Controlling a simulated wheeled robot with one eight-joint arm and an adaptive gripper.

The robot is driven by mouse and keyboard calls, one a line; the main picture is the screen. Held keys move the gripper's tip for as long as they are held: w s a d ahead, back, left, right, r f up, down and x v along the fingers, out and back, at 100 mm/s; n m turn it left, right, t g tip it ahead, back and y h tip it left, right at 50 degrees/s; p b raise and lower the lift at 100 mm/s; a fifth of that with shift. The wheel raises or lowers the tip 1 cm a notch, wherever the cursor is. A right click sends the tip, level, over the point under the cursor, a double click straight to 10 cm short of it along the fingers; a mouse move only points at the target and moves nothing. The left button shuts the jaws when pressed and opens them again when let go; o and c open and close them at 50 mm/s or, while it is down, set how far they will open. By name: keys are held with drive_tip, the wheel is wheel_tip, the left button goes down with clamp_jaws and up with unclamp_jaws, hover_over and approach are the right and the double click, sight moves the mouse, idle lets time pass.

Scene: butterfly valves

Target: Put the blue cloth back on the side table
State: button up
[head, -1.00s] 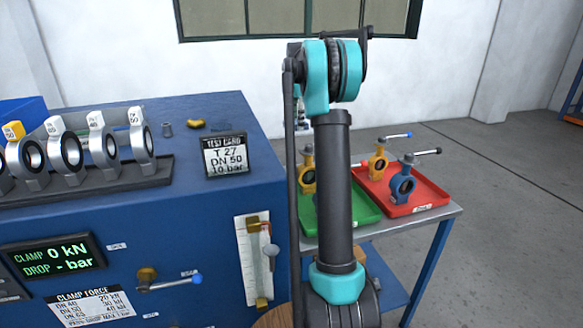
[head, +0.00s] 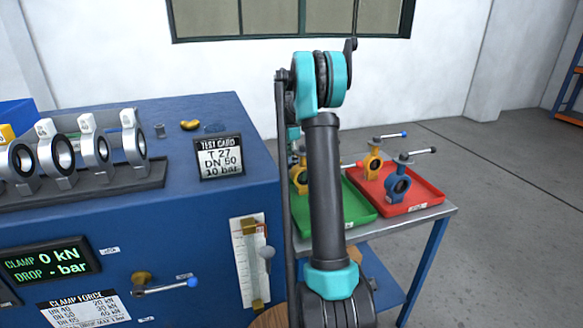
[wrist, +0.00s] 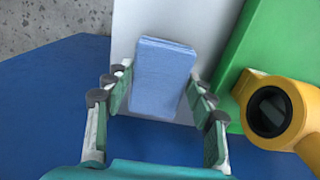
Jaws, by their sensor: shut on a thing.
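The blue cloth (wrist: 164,72) is a folded light-blue block in the wrist view. My gripper (wrist: 160,90) has its two fingers on either side of the cloth and is shut on it. The cloth appears over the pale grey top of the side table (wrist: 131,22); I cannot tell whether it touches. In the head view the side table (head: 436,211) stands right of the blue bench. My arm hides my gripper and the cloth there.
A green tray (head: 360,209) and a red tray (head: 425,193) hold valves on the side table. A yellow valve (wrist: 285,110) is close to the right finger. The blue bench (head: 215,195) stands left, with ring parts and a test card (head: 219,158).

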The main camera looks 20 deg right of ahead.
drive_tip(key=shift+f, duration=1.75)
drive_tip(key=o, duration=1.1)
drive_tip(key=shift+f, duration=0.1)
wheel_tip(320, 180, up, 12)
drive_tip(key=shift+r, duration=0.15)
